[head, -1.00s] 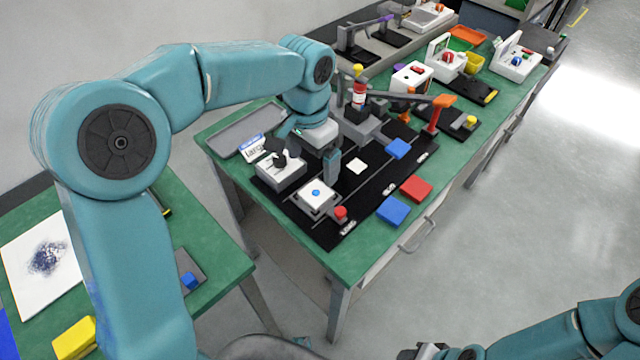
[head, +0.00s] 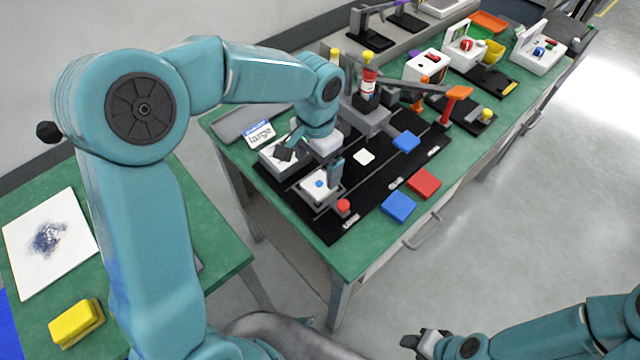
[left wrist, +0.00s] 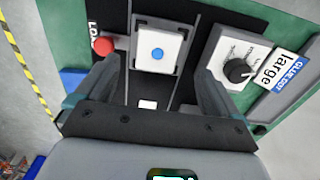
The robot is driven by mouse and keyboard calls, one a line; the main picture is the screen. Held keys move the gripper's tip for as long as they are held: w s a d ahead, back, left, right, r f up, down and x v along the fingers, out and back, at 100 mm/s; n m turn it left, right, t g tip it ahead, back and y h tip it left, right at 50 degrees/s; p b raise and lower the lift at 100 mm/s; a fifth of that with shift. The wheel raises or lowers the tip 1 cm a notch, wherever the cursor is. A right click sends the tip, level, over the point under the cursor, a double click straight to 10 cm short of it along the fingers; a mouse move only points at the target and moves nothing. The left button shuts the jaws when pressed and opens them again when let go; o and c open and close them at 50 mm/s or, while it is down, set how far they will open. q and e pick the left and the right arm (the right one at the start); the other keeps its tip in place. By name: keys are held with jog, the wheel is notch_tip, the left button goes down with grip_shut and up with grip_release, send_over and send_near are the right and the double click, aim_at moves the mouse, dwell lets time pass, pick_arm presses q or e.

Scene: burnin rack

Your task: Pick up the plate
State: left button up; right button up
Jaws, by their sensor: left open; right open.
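A white square plate with a blue dot (head: 313,188) sits in a grey holder on the black mat. In the left wrist view the plate (left wrist: 157,58) lies upper centre, ahead of my fingers. My left gripper (head: 309,166) is open and empty above the mat, close to the plate; one finger overlaps the plate's right side in the head view. In the left wrist view its two fingers (left wrist: 152,85) stand wide apart, either side of the plate's line. I cannot tell the exact height between them. My right gripper (head: 418,342) is open at the bottom, away from the table.
A dial box (left wrist: 238,60) stands beside the plate, near the "large" sign (head: 260,134). A red button (head: 343,205) is at the plate's other side. A plain white square (head: 364,157), blue pads (head: 398,207) and a red pad (head: 424,183) lie nearby. A lever fixture (head: 370,115) stands behind.

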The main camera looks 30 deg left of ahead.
aim_at(319, 184)
pick_arm(q)
jog(key=shift+f, duration=0.7)
jog(key=f, duration=0.5)
jog(key=shift+w+d, duration=0.15)
jog(key=shift+d, duration=0.05)
jog(key=shift+r, duration=0.1)
